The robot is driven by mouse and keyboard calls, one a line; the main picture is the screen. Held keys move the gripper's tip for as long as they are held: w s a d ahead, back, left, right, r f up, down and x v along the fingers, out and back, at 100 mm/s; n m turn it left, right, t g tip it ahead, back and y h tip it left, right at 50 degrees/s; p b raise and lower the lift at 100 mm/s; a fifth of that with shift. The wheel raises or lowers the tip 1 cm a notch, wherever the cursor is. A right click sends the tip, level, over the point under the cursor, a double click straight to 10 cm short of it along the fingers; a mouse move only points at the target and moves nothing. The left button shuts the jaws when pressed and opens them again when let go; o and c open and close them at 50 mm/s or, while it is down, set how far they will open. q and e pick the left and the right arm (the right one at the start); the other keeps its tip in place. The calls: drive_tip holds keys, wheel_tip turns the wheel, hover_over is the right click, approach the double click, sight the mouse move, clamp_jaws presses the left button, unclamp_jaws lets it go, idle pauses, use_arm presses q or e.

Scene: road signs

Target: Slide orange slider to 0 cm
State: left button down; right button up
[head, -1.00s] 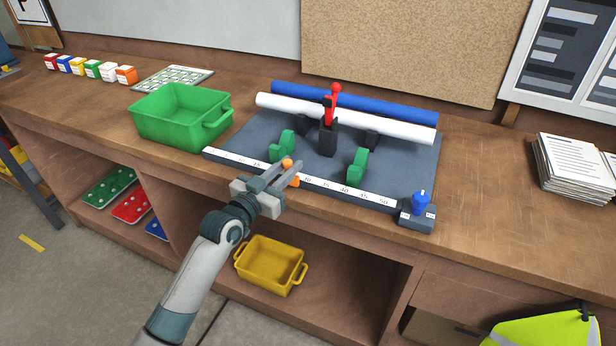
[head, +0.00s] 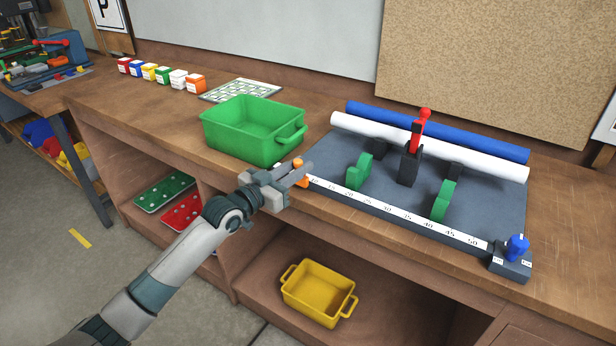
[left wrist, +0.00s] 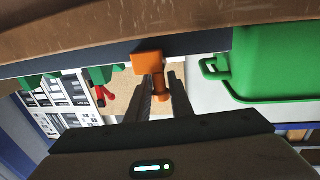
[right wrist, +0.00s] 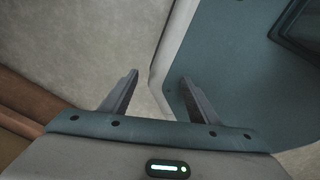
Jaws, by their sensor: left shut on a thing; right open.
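The orange slider (head: 298,168) is at the left end of the white ruler strip (head: 400,214) on the front edge of the grey board. My left gripper (head: 301,174) is shut on its knob. In the left wrist view the orange slider (left wrist: 147,60) has its knob between the fingers (left wrist: 160,86). The lowest ruler mark I can make out is about 10, just right of the slider; the gripper and slider cover the strip's left end, so the exact reading is hidden. My right gripper (right wrist: 159,80) is open and empty over the floor, outside the head view.
A green bin (head: 252,135) stands just left of the board, close behind my left gripper. The board (head: 400,195) carries green holders, a red-handled lever (head: 418,138), white and blue rolls, and a blue knob (head: 516,247) at its right end. A yellow bin (head: 318,293) is on the shelf below.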

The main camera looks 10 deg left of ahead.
use_arm(q)
drive_tip(key=a, duration=0.1)
drive_tip(key=w+a+b, duration=0.1)
drive_tip(key=a, duration=0.1)
drive_tip(key=shift+f+b, duration=0.15)
drive_tip(key=shift+b, duration=0.15)
drive_tip(key=a+b, duration=0.1)
drive_tip(key=a, duration=0.1)
drive_tip(key=w+a+b, duration=0.1)
drive_tip(key=shift+w+a, duration=0.1)
drive_tip(key=shift+a, duration=0.3)
drive_tip(key=shift+a+r+b, duration=0.1)
drive_tip(key=shift+r+b, duration=0.15)
drive_tip(key=shift+b, duration=0.05)
use_arm(e)
drive_tip(key=w+a+t+y, duration=0.1)
drive_tip(key=w+a+t, duration=0.2)
drive_tip(key=w, duration=0.9)
drive_tip(key=shift+a+f, duration=0.35)
drive_tip(key=shift+a, duration=0.85)
use_arm(q)
drive_tip(key=shift+w, duration=0.1)
drive_tip(key=c, duration=1.9)
unclamp_jaws()
drive_tip(key=shift+a, duration=0.1)
drive_tip(key=shift+o, duration=0.9)
drive_tip(key=shift+a+f, duration=0.1)
